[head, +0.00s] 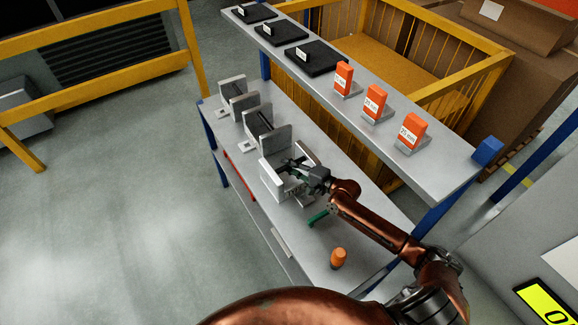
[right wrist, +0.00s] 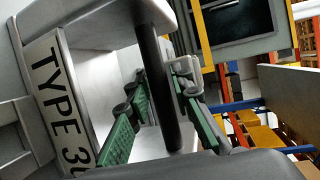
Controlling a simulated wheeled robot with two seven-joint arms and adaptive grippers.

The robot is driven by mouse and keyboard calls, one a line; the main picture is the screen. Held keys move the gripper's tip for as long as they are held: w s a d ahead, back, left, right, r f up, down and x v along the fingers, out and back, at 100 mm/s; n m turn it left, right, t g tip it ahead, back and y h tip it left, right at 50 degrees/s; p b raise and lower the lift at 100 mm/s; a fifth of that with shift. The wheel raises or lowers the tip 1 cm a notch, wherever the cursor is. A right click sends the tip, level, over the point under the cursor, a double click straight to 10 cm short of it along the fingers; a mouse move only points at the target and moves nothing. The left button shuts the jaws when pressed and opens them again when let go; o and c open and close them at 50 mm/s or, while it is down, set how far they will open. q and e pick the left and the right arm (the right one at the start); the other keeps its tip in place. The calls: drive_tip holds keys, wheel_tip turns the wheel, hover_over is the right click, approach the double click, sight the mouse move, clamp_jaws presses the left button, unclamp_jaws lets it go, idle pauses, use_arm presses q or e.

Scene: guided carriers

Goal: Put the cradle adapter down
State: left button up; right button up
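The cradle adapter is a light grey cradle (head: 272,171) with upright end plates, at the near end of a row on the lower bench. In the right wrist view its dark bar (right wrist: 157,60) runs between the plates, beside a label (right wrist: 60,100) reading "TYPE 30", with the rest cut off. My right gripper (head: 298,166) is at this bar. Its green fingers (right wrist: 160,95) lie close on both sides of it and look shut on it. Whether the cradle's base touches the bench is hidden. My left gripper is not in view.
Two similar cradles (head: 238,93) (head: 264,128) stand farther along the bench (head: 357,247). An orange cylinder (head: 338,258) and a green piece (head: 318,217) are nearer. The upper shelf (head: 440,165) above holds orange blocks (head: 375,103) and black pads (head: 317,58). A yellow-railed crate (head: 455,70) stands behind.

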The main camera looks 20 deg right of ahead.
drive_tip(key=shift+o, duration=1.2)
drive_tip(key=shift+r, duration=0.1)
drive_tip(key=v, duration=1.2)
drive_tip(key=shift+d, duration=0.1)
